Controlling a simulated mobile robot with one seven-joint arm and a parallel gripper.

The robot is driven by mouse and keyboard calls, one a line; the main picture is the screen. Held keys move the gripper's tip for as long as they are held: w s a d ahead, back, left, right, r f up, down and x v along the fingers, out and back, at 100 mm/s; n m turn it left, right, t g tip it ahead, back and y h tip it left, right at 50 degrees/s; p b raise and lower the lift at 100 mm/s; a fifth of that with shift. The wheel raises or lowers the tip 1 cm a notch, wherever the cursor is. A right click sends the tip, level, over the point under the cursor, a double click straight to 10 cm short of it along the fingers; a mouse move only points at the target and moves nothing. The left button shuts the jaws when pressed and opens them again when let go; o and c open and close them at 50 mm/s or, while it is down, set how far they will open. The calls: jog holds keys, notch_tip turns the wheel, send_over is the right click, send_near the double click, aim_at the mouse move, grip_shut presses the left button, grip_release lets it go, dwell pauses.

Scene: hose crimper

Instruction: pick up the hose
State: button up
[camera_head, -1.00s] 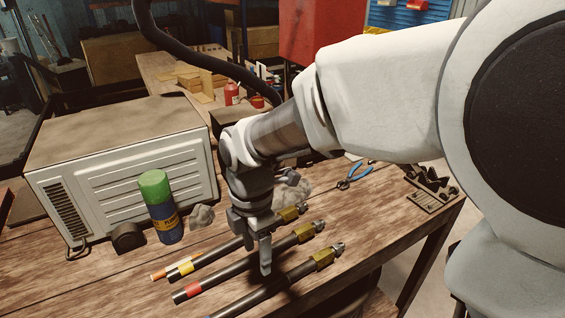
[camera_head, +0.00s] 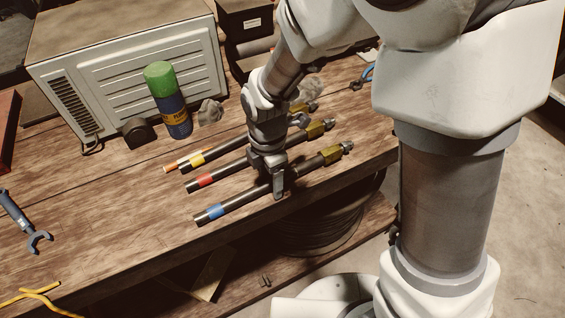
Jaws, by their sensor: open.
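Three dark hoses with brass fittings lie side by side on the wooden bench. The nearest has a blue band: the blue-banded hose (camera_head: 240,202). The red-banded hose (camera_head: 226,170) lies behind it, and the yellow-banded hose (camera_head: 213,150) is farthest back. My gripper (camera_head: 278,190) is open and points down over the middle of the blue-banded hose. One finger shows in front of that hose's near side; the other finger is hidden. My gripper and wrist cover parts of the hoses, and I cannot tell whether the fingers touch one.
A can with a green cap (camera_head: 167,100) stands behind the hoses, beside a white metal box (camera_head: 130,75). A wrench (camera_head: 24,224) lies on the left. The bench's front edge is close to the blue-banded hose.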

aim_at(271, 179)
jog(key=shift+c, duration=0.3)
grip_shut()
jog(key=shift+r, duration=0.2)
jog(key=r, duration=0.4)
jog(key=shift+w+r, duration=0.2)
jog(key=w+d+r, duration=0.6)
jog(key=w, duration=0.3)
jog(key=shift+w+r+p, duration=0.2)
jog(key=shift+w+p, duration=0.15)
